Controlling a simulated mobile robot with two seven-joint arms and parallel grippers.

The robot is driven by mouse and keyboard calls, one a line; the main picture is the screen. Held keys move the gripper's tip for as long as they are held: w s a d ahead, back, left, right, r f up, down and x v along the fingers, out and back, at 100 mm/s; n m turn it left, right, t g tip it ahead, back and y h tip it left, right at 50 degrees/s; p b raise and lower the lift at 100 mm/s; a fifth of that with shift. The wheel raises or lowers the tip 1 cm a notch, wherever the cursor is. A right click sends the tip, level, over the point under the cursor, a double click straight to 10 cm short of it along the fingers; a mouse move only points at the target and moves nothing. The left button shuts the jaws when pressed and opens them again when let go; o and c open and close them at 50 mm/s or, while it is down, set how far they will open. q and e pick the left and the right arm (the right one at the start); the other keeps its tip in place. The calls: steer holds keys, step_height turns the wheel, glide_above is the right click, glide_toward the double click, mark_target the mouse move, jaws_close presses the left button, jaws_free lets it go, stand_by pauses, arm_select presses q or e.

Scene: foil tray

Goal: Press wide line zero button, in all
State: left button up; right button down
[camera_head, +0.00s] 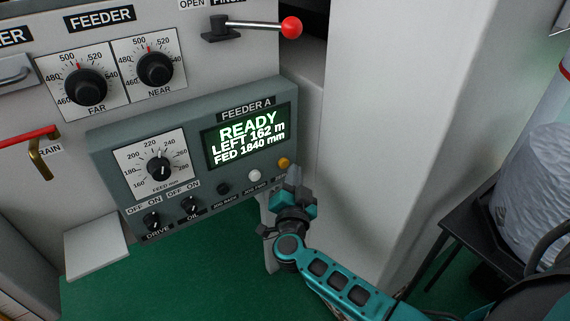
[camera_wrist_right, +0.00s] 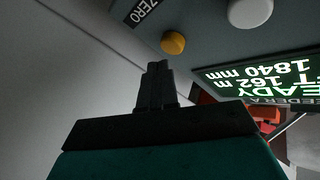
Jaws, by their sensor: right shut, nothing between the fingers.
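The yellow button (camera_head: 284,163) sits at the right end of the button row on the grey FEEDER A panel (camera_head: 190,128). In the right wrist view the yellow button (camera_wrist_right: 173,42) is beside a label reading ZERO (camera_wrist_right: 145,12). My right gripper (camera_head: 293,174) is shut and empty, its tips just below the yellow button in the head view. In the right wrist view the closed fingertips (camera_wrist_right: 156,68) are close to the button and appear apart from it. The display (camera_head: 248,135) reads READY, LEFT 162 m, FED 1840 mm. My left gripper is not in view.
A white button (camera_head: 254,175) and a black button (camera_head: 223,188) are left of the yellow one. A dial (camera_head: 161,168) and two switches (camera_head: 151,221) are further left. A red-knobbed lever (camera_head: 291,27) is above. A pale column stands right of the panel.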

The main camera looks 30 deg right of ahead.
steer(key=shift+w, duration=0.2)
steer(key=shift+w, duration=0.25)
steer(key=shift+w, duration=0.4)
stand_by(1.1)
steer(key=shift+s+p, duration=0.15)
steer(key=shift+p, duration=0.2)
steer(key=shift+s+p, duration=0.45)
steer(key=shift+s, duration=0.25)
steer(key=s+p, duration=0.2)
steer(key=s, duration=0.3)
steer(key=shift+d+p, duration=0.2)
steer(key=shift+p, duration=0.15)
